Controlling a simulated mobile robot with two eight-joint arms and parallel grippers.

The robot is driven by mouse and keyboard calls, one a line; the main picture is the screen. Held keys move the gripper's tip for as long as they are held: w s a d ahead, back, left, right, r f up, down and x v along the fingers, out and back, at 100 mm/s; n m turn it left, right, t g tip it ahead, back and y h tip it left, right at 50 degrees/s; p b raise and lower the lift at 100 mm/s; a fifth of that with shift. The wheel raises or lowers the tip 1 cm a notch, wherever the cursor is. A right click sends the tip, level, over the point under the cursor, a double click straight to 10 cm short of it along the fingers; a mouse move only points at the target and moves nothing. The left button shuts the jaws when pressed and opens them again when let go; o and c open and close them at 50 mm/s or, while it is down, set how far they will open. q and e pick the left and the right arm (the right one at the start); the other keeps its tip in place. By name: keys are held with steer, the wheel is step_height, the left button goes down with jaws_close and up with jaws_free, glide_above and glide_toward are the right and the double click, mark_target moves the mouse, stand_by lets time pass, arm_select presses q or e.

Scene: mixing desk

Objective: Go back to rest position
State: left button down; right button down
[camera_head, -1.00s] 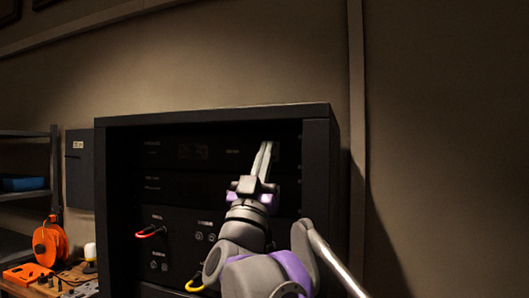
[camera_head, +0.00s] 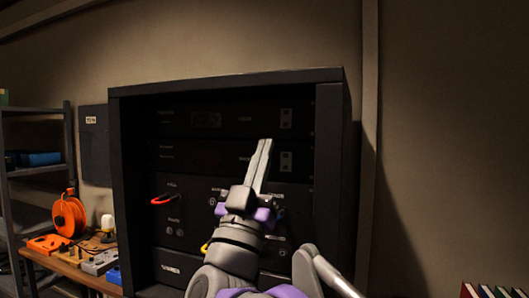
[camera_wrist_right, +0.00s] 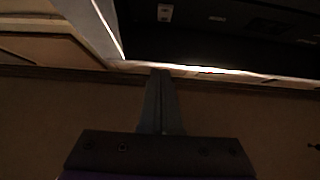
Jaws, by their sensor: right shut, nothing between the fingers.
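My right gripper (camera_head: 262,160) is in front of the black equipment rack (camera_head: 332,150), with its two fingers together and pointing up. Nothing shows between the fingers. In the right wrist view the gripper (camera_wrist_right: 160,90) is also shut and empty, with a dark rack edge beyond it. My right arm comes up from the bottom of the head view and hides part of the rack's lower panels. My left gripper is not in view.
A red cable (camera_head: 163,199) and a yellow cable (camera_head: 205,247) are on the rack front. At left, a wooden bench (camera_head: 95,280) holds an orange cable reel (camera_head: 69,217) and small boxes, beside a metal shelf (camera_head: 40,170). Books (camera_head: 485,291) show at lower right.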

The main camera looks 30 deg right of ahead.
steer(key=shift+a, duration=0.1)
steer(key=w+a+f+n+y+p, duration=0.1)
steer(key=w+a+f+n+y, duration=0.2)
steer(key=f+y, duration=0.55)
steer(key=a+f+n+g+y, duration=0.1)
steer(key=a+f+n+y, duration=0.35)
steer(key=f, duration=0.75)
steer(key=w+a+f+n+y+p, duration=0.1)
steer(key=w+f+n+y, duration=0.1)
steer(key=f+n+y, duration=0.55)
steer(key=s+f+m+g, duration=0.1)
steer(key=s+f+g, duration=0.3)
steer(key=s+f, duration=0.3)
steer(key=s+d+f+m+g, duration=0.1)
steer(key=s+f+g, duration=0.3)
steer(key=f, duration=1)
steer(key=s+d+f+m+g, duration=0.1)
steer(key=s+f+m+g, duration=0.2)
steer(key=s+f, duration=0.7)
steer(key=shift+f+g+p, duration=0.35)
steer(key=shift+f+g, duration=0.05)
steer(key=shift+f, duration=0.45)
steer(key=shift+s+d+y, duration=0.1)
steer(key=shift+y, duration=0.15)
